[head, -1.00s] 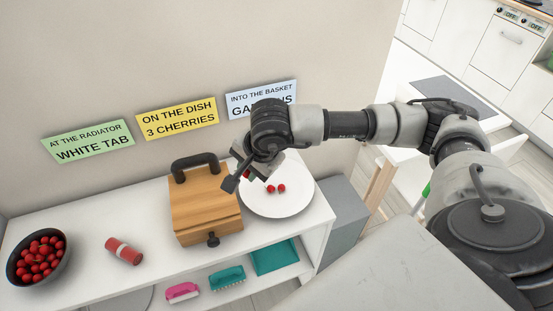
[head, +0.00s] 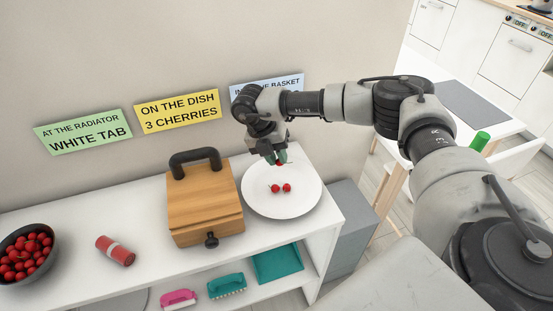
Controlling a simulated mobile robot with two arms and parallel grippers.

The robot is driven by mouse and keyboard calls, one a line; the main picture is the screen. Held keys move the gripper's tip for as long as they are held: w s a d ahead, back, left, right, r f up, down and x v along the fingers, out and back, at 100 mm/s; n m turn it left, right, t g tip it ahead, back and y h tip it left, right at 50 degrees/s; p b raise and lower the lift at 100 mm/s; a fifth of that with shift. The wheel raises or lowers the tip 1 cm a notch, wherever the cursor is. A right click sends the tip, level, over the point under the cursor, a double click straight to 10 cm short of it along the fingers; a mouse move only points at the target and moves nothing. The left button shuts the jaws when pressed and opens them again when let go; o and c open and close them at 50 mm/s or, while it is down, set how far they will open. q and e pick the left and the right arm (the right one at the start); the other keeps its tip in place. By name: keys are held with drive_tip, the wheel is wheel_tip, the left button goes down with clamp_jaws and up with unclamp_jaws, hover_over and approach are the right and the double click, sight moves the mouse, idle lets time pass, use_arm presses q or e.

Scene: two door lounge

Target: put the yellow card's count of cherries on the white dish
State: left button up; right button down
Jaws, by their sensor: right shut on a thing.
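The yellow card (head: 179,111) on the wall reads "ON THE DISH 3 CHERRIES". The white dish (head: 290,206) lies on the shelf top, right of the wooden box. Two cherries (head: 281,188) lie on the dish near its middle. My right gripper (head: 279,161) is over the back of the dish, fingers pointing down, shut on a cherry (head: 280,163) that shows red between the fingertips. I cannot tell whether this cherry touches the dish. A dark bowl (head: 42,263) full of cherries (head: 22,256) stands at the far left. My left gripper is not in view.
A wooden box (head: 204,203) with a dark handle stands close left of the dish. A red cylinder (head: 115,251) lies between box and bowl. Brushes (head: 226,286) and a teal tray (head: 277,264) are on the lower shelf. Green (head: 84,131) and blue (head: 265,87) cards flank the yellow one.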

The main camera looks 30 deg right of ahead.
sight(277, 171)
drive_tip(key=shift+f+b, duration=2.45)
drive_tip(key=shift+f, duration=0.55)
drive_tip(key=c, duration=0.9)
unclamp_jaws()
drive_tip(key=shift+r, duration=0.1)
drive_tip(key=v, duration=1)
drive_tip(key=shift+w+a+r+b, duration=0.1)
drive_tip(key=shift+a+r+b, duration=0.05)
drive_tip(key=shift+r+b, duration=0.25)
drive_tip(key=shift+f, duration=0.15)
